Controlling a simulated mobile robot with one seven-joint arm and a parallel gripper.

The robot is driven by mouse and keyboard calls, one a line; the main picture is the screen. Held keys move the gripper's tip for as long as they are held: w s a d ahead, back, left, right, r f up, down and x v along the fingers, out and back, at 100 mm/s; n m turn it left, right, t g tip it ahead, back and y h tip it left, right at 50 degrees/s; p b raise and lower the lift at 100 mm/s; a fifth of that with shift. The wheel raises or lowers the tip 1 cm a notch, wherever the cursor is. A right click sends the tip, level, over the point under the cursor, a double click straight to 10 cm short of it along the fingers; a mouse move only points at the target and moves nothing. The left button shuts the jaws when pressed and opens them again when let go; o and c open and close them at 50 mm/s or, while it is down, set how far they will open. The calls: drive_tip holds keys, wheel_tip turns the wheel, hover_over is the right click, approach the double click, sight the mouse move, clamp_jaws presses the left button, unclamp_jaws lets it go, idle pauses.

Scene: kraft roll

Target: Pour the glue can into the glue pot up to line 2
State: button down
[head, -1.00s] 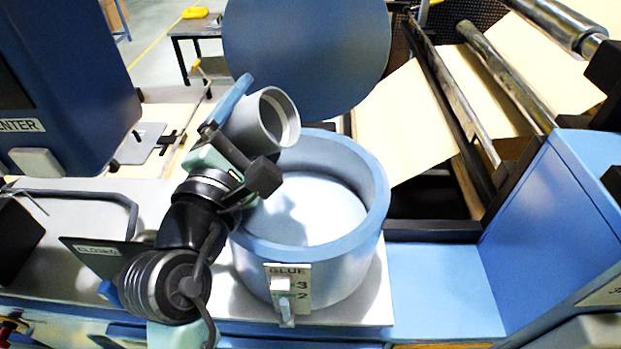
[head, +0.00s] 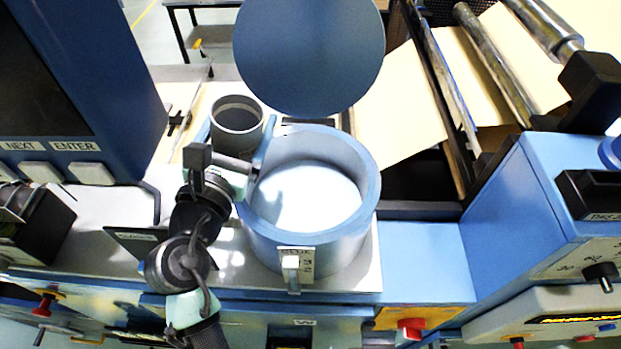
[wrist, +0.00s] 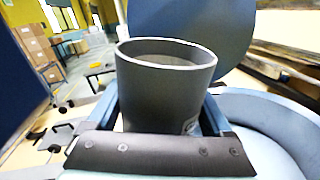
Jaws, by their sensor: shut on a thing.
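The glue can (head: 238,116) is a dark grey open cylinder, held about upright just behind and left of the glue pot's rim. My gripper (head: 238,138) is shut on it, with blue fingers on either side. In the wrist view the can (wrist: 165,90) stands between the fingers (wrist: 160,112), its mouth up; its contents are too dark to make out. The glue pot (head: 368,190) is a wide blue ring-walled vessel with pale white glue (head: 310,198) inside. Its front gauge plate (head: 296,252) shows the figures 3 and 2 beside a white marker; the exact level cannot be read.
A round blue lid (head: 308,55) stands raised behind the pot. A blue panel with ENTER and NEXT buttons (head: 75,85) rises at left. Rollers and kraft paper (head: 400,105) lie at back right. A blue flat surface (head: 425,262) right of the pot is clear.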

sight(225, 101)
drive_tip(key=shift+w+a+n, duration=0.1)
drive_tip(key=shift+a+n, duration=0.15)
drive_tip(key=shift+n, duration=0.25)
drive_tip(key=shift+a+r+n, duration=0.35)
drive_tip(key=shift+a+n, duration=0.15)
drive_tip(key=shift+n, duration=0.3)
drive_tip(key=shift+r, duration=2)
